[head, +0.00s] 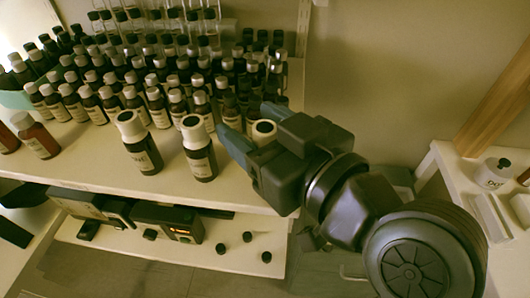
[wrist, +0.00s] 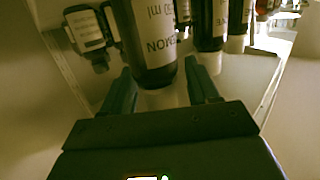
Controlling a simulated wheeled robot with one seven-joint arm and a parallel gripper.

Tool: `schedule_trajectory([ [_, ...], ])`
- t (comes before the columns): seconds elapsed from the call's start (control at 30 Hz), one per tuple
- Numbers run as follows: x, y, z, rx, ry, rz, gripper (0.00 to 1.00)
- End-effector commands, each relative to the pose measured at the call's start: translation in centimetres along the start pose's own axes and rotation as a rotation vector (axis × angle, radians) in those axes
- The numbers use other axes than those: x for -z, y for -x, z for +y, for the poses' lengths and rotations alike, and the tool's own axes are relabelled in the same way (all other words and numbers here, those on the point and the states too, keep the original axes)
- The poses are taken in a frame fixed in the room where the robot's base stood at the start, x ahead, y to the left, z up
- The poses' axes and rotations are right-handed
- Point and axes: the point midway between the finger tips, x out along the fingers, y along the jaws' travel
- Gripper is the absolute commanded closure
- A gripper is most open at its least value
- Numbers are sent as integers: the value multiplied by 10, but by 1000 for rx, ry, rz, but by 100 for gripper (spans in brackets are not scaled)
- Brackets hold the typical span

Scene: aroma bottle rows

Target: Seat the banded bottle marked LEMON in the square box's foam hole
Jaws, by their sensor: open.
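The bottle marked LEMON (wrist: 152,40) is dark with a pale label and stands close in front of me in the wrist view. My gripper (wrist: 160,78) is open, with one finger to each side of the bottle's near end, and it is not closed on it.
Two similar white-banded bottles (head: 140,145) and (head: 198,150) stand to the left on the shelf (head: 95,155). Rows of small dark bottles (head: 155,105) stand behind. A side table (head: 455,165) at right holds a white labelled container (head: 493,173).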

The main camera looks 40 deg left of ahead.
Motion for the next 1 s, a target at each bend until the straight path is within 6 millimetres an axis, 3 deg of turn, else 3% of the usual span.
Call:
schedule_trajectory([
  [0.07, 0, 0, 0, 0, 0, 0, 42],
  [0.63, 0, 0, 0, 1, 0, 0, 97],
  [1.0, 5, 1, 0, 0, 1, 2, 100],
])
